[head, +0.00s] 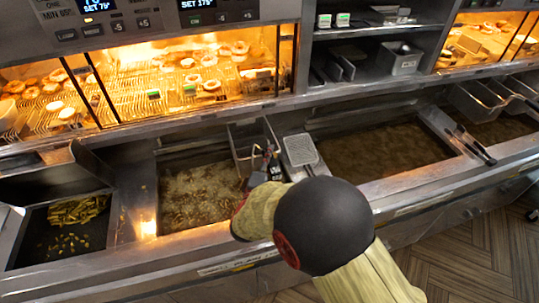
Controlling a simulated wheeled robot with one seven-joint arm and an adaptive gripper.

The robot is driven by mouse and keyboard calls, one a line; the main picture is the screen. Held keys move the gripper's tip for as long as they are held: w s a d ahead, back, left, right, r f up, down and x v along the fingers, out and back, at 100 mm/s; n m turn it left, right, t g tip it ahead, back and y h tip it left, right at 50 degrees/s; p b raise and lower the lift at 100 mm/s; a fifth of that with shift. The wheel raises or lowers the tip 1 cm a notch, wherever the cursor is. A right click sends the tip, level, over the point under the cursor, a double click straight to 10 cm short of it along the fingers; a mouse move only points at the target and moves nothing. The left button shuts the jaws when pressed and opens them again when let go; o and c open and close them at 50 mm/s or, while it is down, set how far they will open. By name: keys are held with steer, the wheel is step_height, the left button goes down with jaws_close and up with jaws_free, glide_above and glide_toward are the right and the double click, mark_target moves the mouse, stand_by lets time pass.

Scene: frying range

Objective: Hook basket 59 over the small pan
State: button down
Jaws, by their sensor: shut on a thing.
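A grey metal basket (243,139) is at the right back of the small pan (172,197), a vat of bubbling oil with pieces frying in it. My gripper (262,166) is shut at the front of this basket, on what looks like its handle. My own arm hides the front of the basket and the right front of the pan. I cannot read a number on the basket, and I cannot tell whether it hangs on the back rim.
A mesh-topped square piece (301,150) stands just right of the basket. A larger oil pan (380,145) lies further right, with tongs (471,144) on its edge. A dark tray with fried pieces (62,236) is at left. Lit warming cabinets (185,75) stand behind.

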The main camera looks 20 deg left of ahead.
steer(key=c, duration=1.6)
jaws_free()
steer(key=shift+f, duration=0.1)
steer(key=s, duration=1.2)
steer(key=shift+d, duration=0.1)
